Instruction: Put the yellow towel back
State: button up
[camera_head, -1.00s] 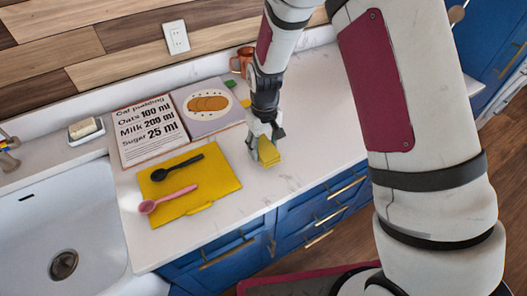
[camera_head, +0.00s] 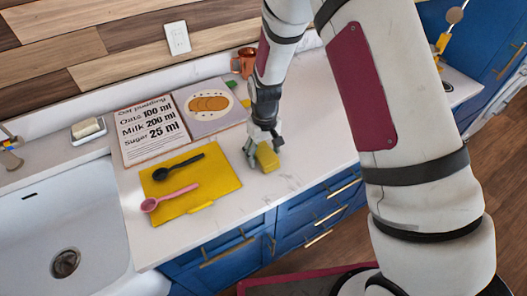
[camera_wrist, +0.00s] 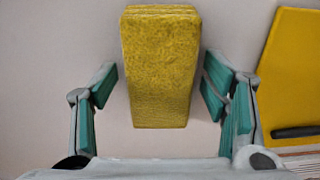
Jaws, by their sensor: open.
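The folded yellow towel (camera_head: 267,157) is a small thick block near the counter's front edge, right of a yellow mat. In the wrist view the towel (camera_wrist: 160,70) has a fuzzy weave and lies between my fingers. My gripper (camera_head: 264,147) is open and points down over the towel. In the wrist view, my gripper (camera_wrist: 158,95) has teal finger pads on both sides of the towel, with a gap showing at each side. The head view does not clearly show the towel's underside.
A yellow mat (camera_head: 218,180) bears a black spoon (camera_head: 178,167) and a pink spoon (camera_head: 168,197). An open recipe book (camera_head: 150,132) lies behind it. A copper mug (camera_head: 243,65) stands behind my gripper. The sink (camera_head: 45,215) is at left. Bare counter (camera_head: 315,125) lies right of my gripper.

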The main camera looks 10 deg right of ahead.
jog(key=shift+r, duration=0.1)
notch_tip(320, 180, up, 12)
jog(key=b, duration=0.2)
notch_tip(320, 180, up, 15)
jog(key=m+t, duration=0.2)
send_over(264, 152)
jog(key=s+d, duration=0.7)
jog(key=s+d+r+m+t, duration=0.1)
jog(key=s+d+r, duration=0.1)
jog(key=s, duration=0.5)
jog(key=s+d+r+m+t, duration=0.1)
jog(key=s+d+r+t, duration=0.1)
jog(key=s+r, duration=0.3)
jog(key=shift+s+d+m+t, duration=0.3)
jog(key=shift+s+d, duration=0.45)
jog(key=shift+s, duration=0.75)
jog(key=shift+r, duration=0.1)
